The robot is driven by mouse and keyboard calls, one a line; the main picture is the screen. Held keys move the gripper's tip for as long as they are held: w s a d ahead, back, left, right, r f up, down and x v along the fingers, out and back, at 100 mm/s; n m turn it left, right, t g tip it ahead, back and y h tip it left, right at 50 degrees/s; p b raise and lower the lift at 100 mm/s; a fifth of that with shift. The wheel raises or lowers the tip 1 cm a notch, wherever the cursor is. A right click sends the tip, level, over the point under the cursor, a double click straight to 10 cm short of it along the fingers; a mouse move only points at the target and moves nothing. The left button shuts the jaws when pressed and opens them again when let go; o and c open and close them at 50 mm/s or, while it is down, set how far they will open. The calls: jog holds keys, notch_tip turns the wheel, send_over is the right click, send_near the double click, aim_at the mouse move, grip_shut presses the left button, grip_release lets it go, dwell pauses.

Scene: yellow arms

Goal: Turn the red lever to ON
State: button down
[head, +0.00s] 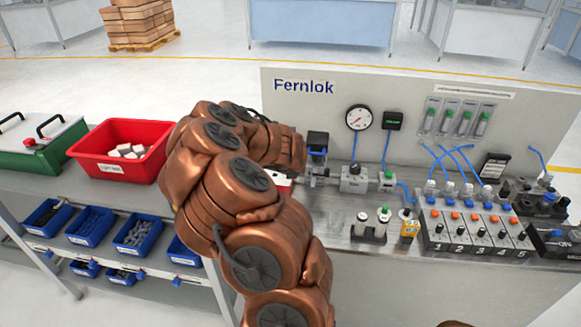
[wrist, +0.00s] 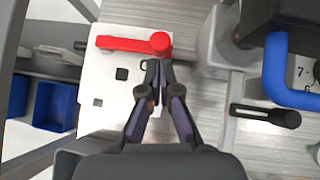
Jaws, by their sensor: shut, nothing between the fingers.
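The red lever (wrist: 125,44) shows in the wrist view on a white plate (wrist: 104,75). Its bar lies across the picture, with a round red knob at its right end. My gripper (wrist: 158,66) is shut and empty, its fingertips just below the knob; I cannot tell whether they touch it. In the head view my arm hides most of the lever, and only a small red part and some white plate (head: 284,188) show beside it. I see no readable ON marking.
A grey panel marked Fernlok (head: 303,87) stands behind the bench with a gauge (head: 358,118). Right of the lever are grey fittings (head: 354,180), a blue hose (wrist: 277,75) and a black handle (wrist: 265,115). A red bin (head: 122,152) stands on the left shelf.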

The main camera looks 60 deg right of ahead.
jog(key=shift+s+a+f, duration=0.1)
jog(key=shift+s+a, duration=0.05)
jog(key=shift+a, duration=0.3)
jog(key=shift+s+a+b, duration=0.6)
jog(key=shift+a+b, duration=0.15)
jog(key=shift+a, duration=0.15)
jog(key=v, duration=1)
jog(key=shift+b, duration=0.4)
jog(key=shift+a, duration=0.15)
